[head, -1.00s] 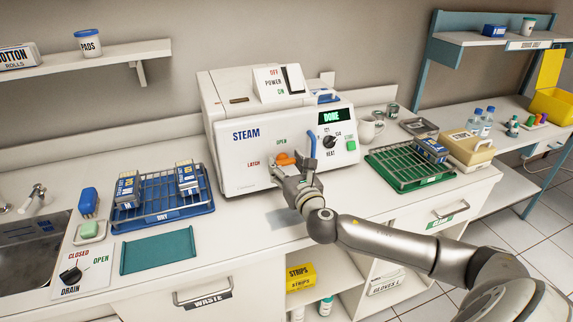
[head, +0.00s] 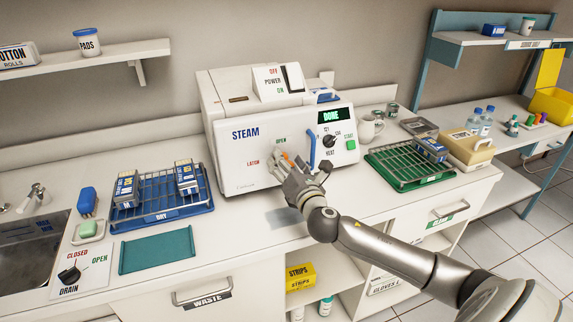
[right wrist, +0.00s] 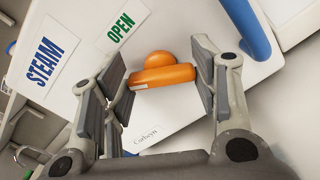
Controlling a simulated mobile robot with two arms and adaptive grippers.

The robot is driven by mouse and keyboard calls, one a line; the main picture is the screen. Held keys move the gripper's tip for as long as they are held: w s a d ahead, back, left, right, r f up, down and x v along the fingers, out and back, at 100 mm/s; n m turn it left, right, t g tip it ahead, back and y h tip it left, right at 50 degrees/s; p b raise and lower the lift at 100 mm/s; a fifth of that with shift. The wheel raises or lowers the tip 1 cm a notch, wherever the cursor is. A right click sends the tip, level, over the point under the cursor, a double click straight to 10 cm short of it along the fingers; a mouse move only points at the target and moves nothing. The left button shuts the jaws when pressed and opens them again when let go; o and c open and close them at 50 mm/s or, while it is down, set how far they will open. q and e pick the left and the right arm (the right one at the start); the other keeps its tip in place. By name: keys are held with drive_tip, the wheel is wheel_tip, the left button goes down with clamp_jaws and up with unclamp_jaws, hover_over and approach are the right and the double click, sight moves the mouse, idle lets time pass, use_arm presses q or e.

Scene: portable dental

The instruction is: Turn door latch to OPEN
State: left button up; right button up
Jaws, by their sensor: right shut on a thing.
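The orange door latch (head: 285,155) is on the front of the white STEAM sterilizer (head: 236,160), between the red LATCH label (head: 253,163) and the OPEN label (head: 281,141). It also shows in the right wrist view (right wrist: 163,76), a rounded knob with a bar between my fingers. My right gripper (head: 289,164) is at the latch and is shut on it; its fingers cover part of the latch in the head view. The blue door handle (head: 311,150) is just right of the gripper. My left gripper is not in view.
The blue DRY rack (head: 165,217) with packs stands left of the sterilizer, and a green rack (head: 400,180) stands to its right. A teal mat (head: 157,250) lies at the front left. The counter's front edge is below my right arm.

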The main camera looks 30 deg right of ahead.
drive_tip(key=m, duration=1.1)
drive_tip(key=shift+d+f, duration=0.15)
drive_tip(key=shift+f, duration=0.05)
drive_tip(key=shift+m, duration=0.4)
drive_tip(key=o, duration=1)
drive_tip(key=shift+s, duration=0.1)
drive_tip(key=v, duration=1.1)
drive_tip(key=shift+s, duration=0.4)
drive_tip(key=shift+f, duration=0.15)
